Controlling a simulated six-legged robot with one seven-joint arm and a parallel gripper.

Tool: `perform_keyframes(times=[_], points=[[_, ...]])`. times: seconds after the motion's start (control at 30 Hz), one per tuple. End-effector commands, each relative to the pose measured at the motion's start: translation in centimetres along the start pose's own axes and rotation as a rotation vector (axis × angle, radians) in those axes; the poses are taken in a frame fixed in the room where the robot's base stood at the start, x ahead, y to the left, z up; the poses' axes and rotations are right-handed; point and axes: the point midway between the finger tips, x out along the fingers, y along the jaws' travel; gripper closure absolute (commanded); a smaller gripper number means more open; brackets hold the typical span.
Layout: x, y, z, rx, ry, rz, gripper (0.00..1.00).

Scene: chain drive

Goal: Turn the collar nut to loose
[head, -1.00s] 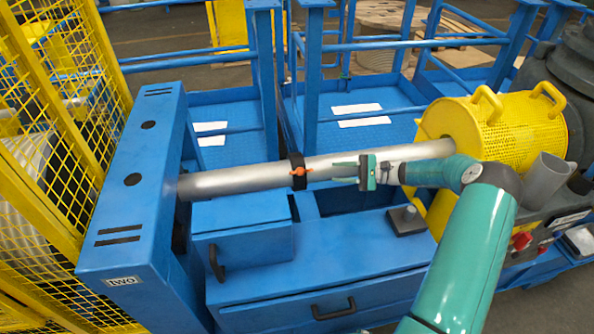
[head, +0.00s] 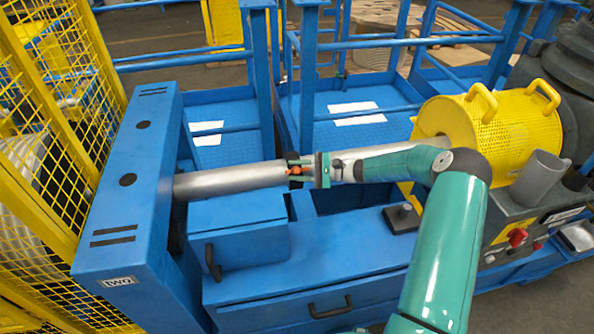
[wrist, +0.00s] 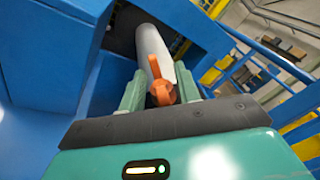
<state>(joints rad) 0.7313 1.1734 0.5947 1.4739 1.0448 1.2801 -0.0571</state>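The orange collar nut (head: 295,170) sits on a dark collar (head: 292,158) around the grey shaft (head: 228,181). My gripper (head: 303,169) has come up to the nut from the right, its fingers pointing left. In the wrist view the nut (wrist: 162,92) shows as an orange winged piece between the two green fingers (wrist: 159,82). The fingers stand apart on either side of it, with narrow gaps, so my gripper looks open. The collar is mostly hidden by my gripper in the head view.
The shaft runs from the blue housing (head: 128,195) to the yellow perforated guard (head: 510,125). Blue cabinets (head: 240,238) lie below it. Blue railings (head: 375,45) stand behind, and a yellow mesh fence (head: 55,120) closes the left side.

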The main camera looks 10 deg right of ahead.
Motion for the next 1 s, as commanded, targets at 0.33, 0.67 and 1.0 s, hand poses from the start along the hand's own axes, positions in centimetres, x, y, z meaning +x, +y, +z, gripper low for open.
perform_keyframes(times=[0.33, 0.67, 1.0], points=[[-0.04, 0.01, 0.00, -0.001, 0.000, 0.003, 0.99], [0.01, -0.02, 0.00, -0.015, 0.000, 0.088, 0.99], [0.08, -0.10, 0.00, -0.057, 0.001, 0.347, 0.99]])
